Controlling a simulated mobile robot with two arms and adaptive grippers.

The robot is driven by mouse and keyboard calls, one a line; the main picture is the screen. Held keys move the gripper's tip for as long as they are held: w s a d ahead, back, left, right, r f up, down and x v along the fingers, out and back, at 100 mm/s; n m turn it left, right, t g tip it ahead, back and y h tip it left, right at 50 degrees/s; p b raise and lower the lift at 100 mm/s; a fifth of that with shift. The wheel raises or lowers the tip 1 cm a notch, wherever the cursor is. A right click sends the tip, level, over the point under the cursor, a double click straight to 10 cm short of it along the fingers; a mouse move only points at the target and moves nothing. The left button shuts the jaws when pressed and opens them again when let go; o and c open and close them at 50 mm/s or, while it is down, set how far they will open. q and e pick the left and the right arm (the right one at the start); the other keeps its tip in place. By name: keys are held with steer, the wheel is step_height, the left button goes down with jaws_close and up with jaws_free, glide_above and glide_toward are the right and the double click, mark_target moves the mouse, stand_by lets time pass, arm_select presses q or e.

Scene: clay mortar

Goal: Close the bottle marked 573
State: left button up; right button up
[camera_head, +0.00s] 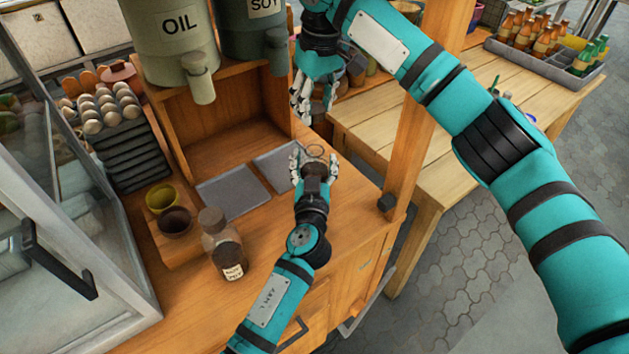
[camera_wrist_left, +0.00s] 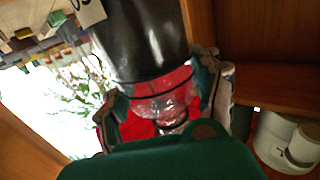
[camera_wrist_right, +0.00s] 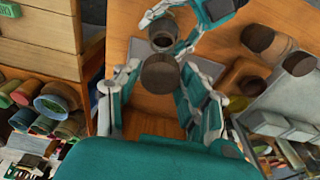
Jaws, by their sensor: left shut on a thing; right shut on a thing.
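My left gripper (camera_head: 314,168) is shut around an open glass bottle (camera_wrist_right: 158,32) above the counter's right part. The clear glass also shows between its fingers in the left wrist view (camera_wrist_left: 165,98). The bottle's mouth faces up in the right wrist view; no number on it is readable. My right gripper (camera_head: 304,103) is above and behind the left one in the head view. It is shut on a round brown lid (camera_wrist_right: 160,72), seen between its fingertips in the right wrist view. In that view the lid appears just below the bottle's mouth, and it is not on it.
A second bottle (camera_head: 223,248), capped in brown and labelled, stands on the wooden counter. Two bowls (camera_head: 165,197) sit left of it. Grey slabs (camera_head: 232,189) lie behind. OIL (camera_head: 170,35) and SOY (camera_head: 253,28) containers stand on the shelf. A wooden post (camera_head: 412,140) is at right.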

steer(key=shift+f, duration=2.45)
steer(key=shift+f, duration=0.15)
steer(key=shift+f, duration=0.8)
steer(key=shift+f, duration=0.55)
